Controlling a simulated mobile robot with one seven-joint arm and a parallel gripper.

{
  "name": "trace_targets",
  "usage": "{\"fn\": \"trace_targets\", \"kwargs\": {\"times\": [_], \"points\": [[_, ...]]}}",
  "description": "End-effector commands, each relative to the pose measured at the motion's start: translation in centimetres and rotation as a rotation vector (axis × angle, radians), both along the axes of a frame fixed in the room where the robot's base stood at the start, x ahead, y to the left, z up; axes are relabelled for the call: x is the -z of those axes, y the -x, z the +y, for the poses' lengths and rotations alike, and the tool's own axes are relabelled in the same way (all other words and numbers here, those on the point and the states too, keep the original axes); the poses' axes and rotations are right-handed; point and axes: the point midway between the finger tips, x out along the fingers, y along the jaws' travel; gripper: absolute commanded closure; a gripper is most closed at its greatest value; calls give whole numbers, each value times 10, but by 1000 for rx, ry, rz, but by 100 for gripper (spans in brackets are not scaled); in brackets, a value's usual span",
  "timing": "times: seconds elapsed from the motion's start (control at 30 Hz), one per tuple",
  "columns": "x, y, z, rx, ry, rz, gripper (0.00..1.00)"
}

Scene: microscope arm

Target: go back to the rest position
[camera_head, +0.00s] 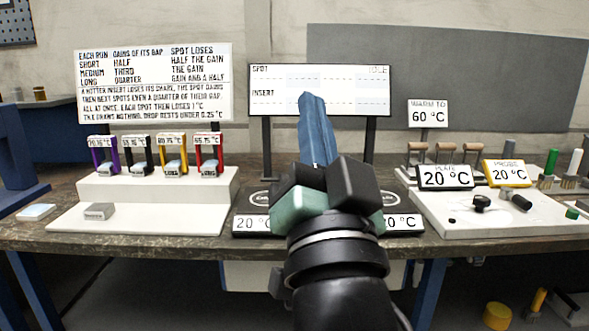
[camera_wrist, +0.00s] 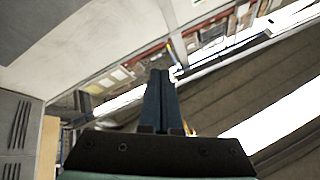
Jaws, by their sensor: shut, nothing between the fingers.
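My gripper (camera_head: 313,100) is raised over the middle of the workbench, in front of the display board marked "SPOT" and "INSERT". Its two blue fingers are together and point up, with nothing between them. The wrist view shows the same shut fingers (camera_wrist: 161,80) against the ceiling and upper walls, touching nothing. My arm hides the middle of the bench and part of the apparatus under the display.
The workbench (camera_head: 140,240) spans the view. A white stepped stand (camera_head: 150,188) holds several coloured framed inserts at left. The display board (camera_head: 360,92) stands behind my gripper. A white console (camera_head: 480,225) with "PLATE" and "PROBE" readouts is at right.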

Motion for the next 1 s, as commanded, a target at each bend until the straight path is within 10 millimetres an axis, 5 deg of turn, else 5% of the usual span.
{"fn": "trace_targets", "kwargs": {"times": [0.03, 0.2, 0.7, 1.0], "points": [[-26, 26, 9, 85, 110, -77, 100], [-87, 111, 21, 415, 399, -287, 100], [-247, 102, 19, 402, 393, -264, 100], [-302, 101, 19, 401, 392, -263, 100]]}}
